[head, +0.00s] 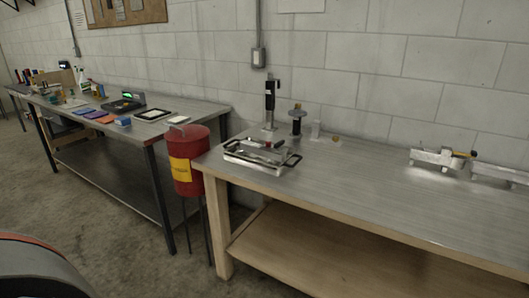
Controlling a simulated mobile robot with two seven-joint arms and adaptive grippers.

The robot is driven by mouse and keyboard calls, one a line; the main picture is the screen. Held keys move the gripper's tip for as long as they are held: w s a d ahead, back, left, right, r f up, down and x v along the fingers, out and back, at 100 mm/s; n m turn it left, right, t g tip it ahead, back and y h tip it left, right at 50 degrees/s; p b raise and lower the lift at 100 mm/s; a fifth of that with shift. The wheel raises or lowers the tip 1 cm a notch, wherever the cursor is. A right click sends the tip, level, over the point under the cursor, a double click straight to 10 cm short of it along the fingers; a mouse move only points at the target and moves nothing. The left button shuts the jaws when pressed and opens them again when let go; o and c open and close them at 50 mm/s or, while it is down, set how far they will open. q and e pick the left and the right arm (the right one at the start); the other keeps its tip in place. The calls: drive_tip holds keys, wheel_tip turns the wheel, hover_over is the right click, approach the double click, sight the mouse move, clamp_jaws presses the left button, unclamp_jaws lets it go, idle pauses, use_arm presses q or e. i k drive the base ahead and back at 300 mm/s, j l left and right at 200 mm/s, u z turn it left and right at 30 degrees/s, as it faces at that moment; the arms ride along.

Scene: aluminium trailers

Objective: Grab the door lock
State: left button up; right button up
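I cannot tell for certain which thing is the door lock. A shallow metal tray (232,156) with dark handles sits at the left end of the near workbench (370,190). Small metal and dark pieces lie in or over it, too small to name. Two silvery metal pieces, one with a yellow and dark part on top (440,158) and one cut by the right edge (500,174), stand at the back right of the same bench. Neither of my grippers shows in the head view.
An upright black-handled tool (270,103) and a dark spool-like stand (297,121) are behind the tray. A red bin (186,155) stands between the benches. The left bench (206,113) is cluttered. The near bench's middle and front are clear.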

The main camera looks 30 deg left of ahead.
sight(246, 147)
drive_tip(key=i+j, duration=0.1)
drive_tip(key=j, duration=0.3)
drive_tip(key=i+j, duration=0.15)
drive_tip(key=j, duration=0.2)
drive_tip(key=i+j, duration=0.1)
drive_tip(key=j, duration=0.3)
